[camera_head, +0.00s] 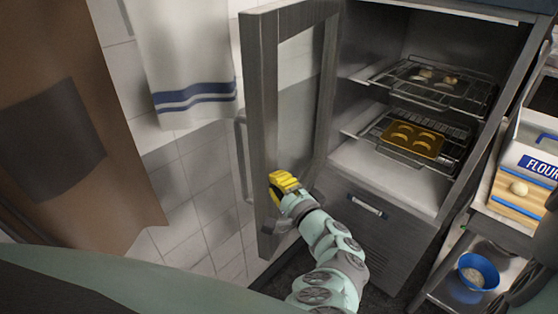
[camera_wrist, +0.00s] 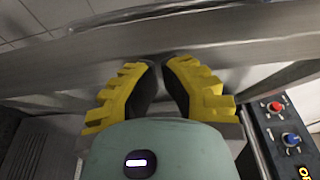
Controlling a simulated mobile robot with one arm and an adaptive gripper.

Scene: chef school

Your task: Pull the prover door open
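The prover door (camera_head: 262,110), a grey metal frame with a glass pane, stands wide open to the left of the prover (camera_head: 385,225). A long vertical handle (camera_head: 241,160) is on its outer side. My gripper (camera_head: 284,183), with yellow fingers, is at the inner side of the door, low on its frame. In the wrist view, the fingertips (camera_wrist: 162,62) nearly meet against a grey metal bar of the door (camera_wrist: 200,40). Nothing is visibly held between them; I cannot tell whether they are fully shut. The handle is clear of the fingers.
Inside the prover are racks with a yellow tray (camera_head: 413,139) of crescent pastries and another tray (camera_head: 440,82) above. A drawer front (camera_head: 365,205) is below. A towel (camera_head: 185,60) hangs behind the door. A flour box (camera_head: 535,150) and blue bowl (camera_head: 478,270) stand right. Tiled floor is free left.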

